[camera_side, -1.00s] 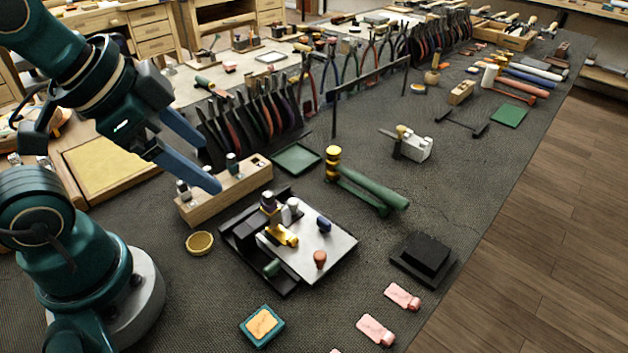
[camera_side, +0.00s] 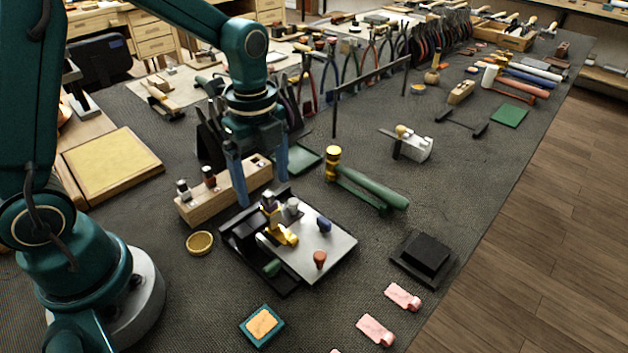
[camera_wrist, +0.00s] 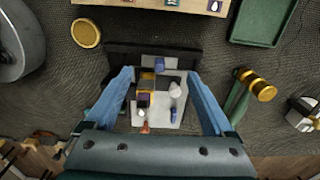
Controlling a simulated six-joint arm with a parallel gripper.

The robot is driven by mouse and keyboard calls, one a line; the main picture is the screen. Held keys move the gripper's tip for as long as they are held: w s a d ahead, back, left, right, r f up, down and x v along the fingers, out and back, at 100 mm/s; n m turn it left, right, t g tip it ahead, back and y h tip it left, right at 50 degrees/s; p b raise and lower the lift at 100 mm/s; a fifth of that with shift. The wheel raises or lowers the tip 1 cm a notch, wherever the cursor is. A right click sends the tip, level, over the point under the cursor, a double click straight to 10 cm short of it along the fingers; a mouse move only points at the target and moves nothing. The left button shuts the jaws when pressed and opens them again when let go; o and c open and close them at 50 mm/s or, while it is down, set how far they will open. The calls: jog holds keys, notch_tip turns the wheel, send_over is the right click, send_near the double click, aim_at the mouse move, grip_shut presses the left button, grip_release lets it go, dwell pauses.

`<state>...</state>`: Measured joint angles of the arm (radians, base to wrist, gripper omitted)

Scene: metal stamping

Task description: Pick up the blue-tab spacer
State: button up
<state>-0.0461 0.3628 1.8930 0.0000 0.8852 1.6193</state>
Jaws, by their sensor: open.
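A small blue piece (camera_side: 323,225), which may be the blue-tab spacer, stands on the silver metal plate (camera_side: 330,245) in a black tray. It also shows in the wrist view (camera_wrist: 173,115). Another blue piece (camera_wrist: 160,64) shows near the plate's back edge in the wrist view, and I cannot tell which carries the tab. My gripper (camera_side: 262,190) points down above the tray's back side.
Close by on the plate are a yellow piece (camera_side: 287,239), a white cylinder (camera_side: 292,205) and a red-brown knob (camera_side: 320,260). A wooden stamp block (camera_side: 230,190) stands behind, a green hammer (camera_side: 370,188) lies right, and a yellow dish (camera_side: 200,243) sits left.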

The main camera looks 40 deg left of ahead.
jog(key=shift+f, duration=2.4)
jog(key=c, duration=1.3)
